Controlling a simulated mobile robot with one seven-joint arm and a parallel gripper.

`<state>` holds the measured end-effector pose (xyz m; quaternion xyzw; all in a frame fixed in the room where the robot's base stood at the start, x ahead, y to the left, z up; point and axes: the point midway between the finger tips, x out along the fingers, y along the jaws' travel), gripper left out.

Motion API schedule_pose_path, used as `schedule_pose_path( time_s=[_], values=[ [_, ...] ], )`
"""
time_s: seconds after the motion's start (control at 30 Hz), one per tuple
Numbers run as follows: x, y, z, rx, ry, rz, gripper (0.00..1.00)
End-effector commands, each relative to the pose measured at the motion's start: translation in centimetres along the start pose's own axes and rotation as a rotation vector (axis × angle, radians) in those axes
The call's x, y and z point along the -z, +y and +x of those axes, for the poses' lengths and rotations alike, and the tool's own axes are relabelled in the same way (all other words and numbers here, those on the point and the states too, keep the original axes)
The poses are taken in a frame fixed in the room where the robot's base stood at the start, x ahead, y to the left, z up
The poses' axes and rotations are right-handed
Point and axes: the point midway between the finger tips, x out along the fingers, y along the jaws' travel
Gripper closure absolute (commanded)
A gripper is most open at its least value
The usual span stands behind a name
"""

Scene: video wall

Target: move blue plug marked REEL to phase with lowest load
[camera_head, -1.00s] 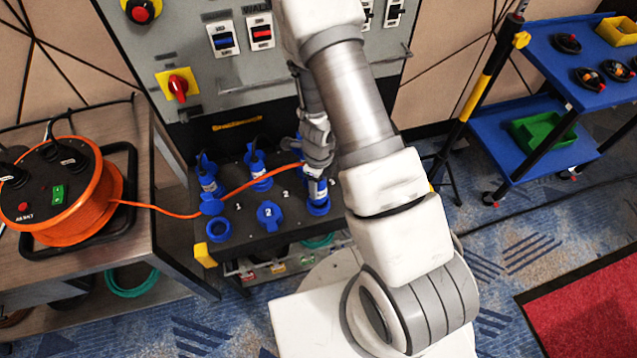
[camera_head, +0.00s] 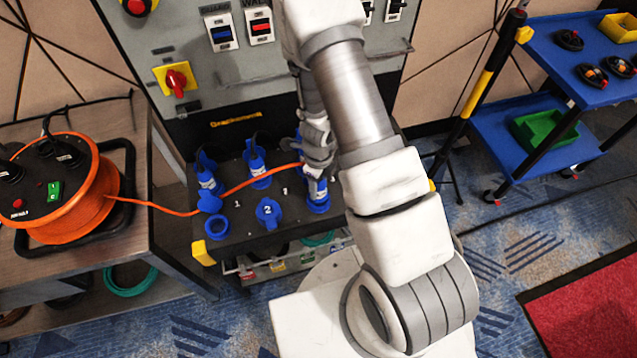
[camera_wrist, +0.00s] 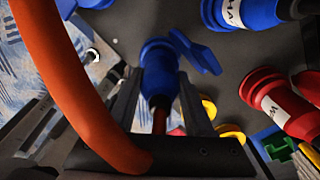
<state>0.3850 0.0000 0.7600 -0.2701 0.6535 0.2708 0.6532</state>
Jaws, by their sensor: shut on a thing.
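My gripper (camera_head: 318,160) is at the right end of the black socket box, pointing down. In the wrist view its fingers (camera_wrist: 158,98) are shut on a blue plug (camera_wrist: 158,68). In the head view this plug (camera_head: 317,188) stands upright at the front-right blue socket (camera_head: 318,205); I cannot tell how deep it sits. The orange cable (camera_head: 235,188) runs from it to the orange reel (camera_head: 85,205) on the left. The front-left socket (camera_head: 217,226) is empty with its lid up. The front-middle socket (camera_head: 268,212), marked 2, has its lid shut. The load readings are hidden or unreadable.
Blue plugs (camera_head: 207,178) (camera_head: 256,163) stand in the back row. A red plug (camera_wrist: 285,105) and a labelled blue plug (camera_wrist: 238,10) are close by in the wrist view. A grey panel (camera_head: 290,75) rises behind; a blue cart (camera_head: 555,75) stands right.

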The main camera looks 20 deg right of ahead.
Motion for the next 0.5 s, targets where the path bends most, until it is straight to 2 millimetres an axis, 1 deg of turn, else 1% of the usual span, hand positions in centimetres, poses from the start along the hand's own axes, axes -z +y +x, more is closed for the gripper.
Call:
schedule_pose_path(
  time_s=[0.5],
  values=[
    [-0.01, -0.01, 1.03, 0.0, 0.0, 0.0, 1.0]
  ],
)
